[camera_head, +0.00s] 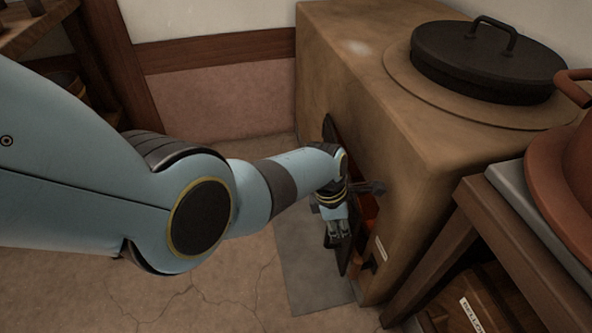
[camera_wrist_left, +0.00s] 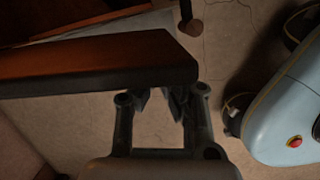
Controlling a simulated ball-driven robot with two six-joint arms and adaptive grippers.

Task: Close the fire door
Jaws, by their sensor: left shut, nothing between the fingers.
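The fire door (camera_head: 330,130) is a dark plate on the front of the tan stove (camera_head: 400,160). It stands open, away from the stove front, with an orange-lit opening (camera_head: 367,213) beside it. My left gripper (camera_head: 338,229) is shut and empty, in front of the door, and it and my arm hide the door's middle. In the left wrist view a dark slab with an orange-lit face, which looks like the door (camera_wrist_left: 100,62), lies close to the left gripper (camera_wrist_left: 160,98). I cannot tell whether they touch. My right gripper is not in view.
A black lid (camera_head: 485,60) sits on the stove top. A wooden stand (camera_head: 480,215) with a reddish-brown vessel (camera_head: 570,180) is at the right. A grey slab (camera_head: 312,270) lies on the floor before the stove. Cracked floor (camera_head: 225,295) is free at the lower left.

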